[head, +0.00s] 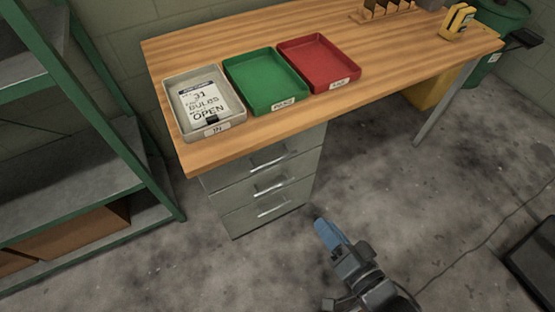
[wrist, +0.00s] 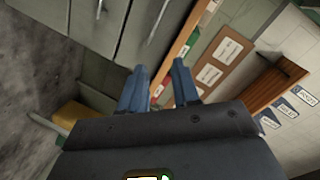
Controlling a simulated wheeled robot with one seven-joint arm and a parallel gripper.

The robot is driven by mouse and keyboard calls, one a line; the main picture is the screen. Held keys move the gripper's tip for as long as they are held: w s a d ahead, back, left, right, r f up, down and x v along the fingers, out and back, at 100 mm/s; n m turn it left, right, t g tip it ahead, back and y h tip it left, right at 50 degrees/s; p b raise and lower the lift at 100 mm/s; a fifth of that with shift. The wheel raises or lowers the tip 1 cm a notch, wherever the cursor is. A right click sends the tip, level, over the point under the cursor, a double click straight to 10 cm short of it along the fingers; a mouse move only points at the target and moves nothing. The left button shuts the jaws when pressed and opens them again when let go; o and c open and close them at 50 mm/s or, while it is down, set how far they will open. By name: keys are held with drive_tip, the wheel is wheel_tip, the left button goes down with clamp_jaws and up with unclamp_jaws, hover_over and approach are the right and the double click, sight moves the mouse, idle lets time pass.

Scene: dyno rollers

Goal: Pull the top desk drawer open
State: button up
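The desk's grey drawer unit stands under the wooden desktop, its drawers stacked and looking shut. The top drawer (head: 292,149) is just below the desktop edge, with a silver bar handle (head: 268,160). In the wrist view the top drawer's handle (wrist: 158,20) shows sideways at the upper middle, beyond my fingers. My gripper (head: 328,232) has blue fingers and is in front of the unit, low and right of it in the head picture, apart from the handle. In the wrist view my gripper (wrist: 157,86) has its fingers spread with nothing between them.
The wooden desktop (head: 220,50) overhangs the drawers. It carries a grey tray (head: 170,98) with papers, a green tray (head: 262,80) and a red tray (head: 318,62). A green-framed shelf (head: 110,130) stands at left. The concrete floor before the drawers is clear; a dark object (head: 532,250) lies at right.

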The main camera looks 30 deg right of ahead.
sight(274, 161)
drive_tip(key=shift+w+a+f+m, duration=0.1)
drive_tip(key=shift+w+f+m, duration=1.1)
drive_tip(key=shift+w, duration=3.05)
drive_tip(key=shift+w+f+m, duration=1.1)
drive_tip(key=shift+w+m, duration=0.1)
drive_tip(key=shift+w, duration=3.05)
drive_tip(key=shift+w+a+f+m, duration=0.1)
drive_tip(key=shift+w+f+m, duration=1.1)
drive_tip(key=shift+w, duration=3.05)
clamp_jaws()
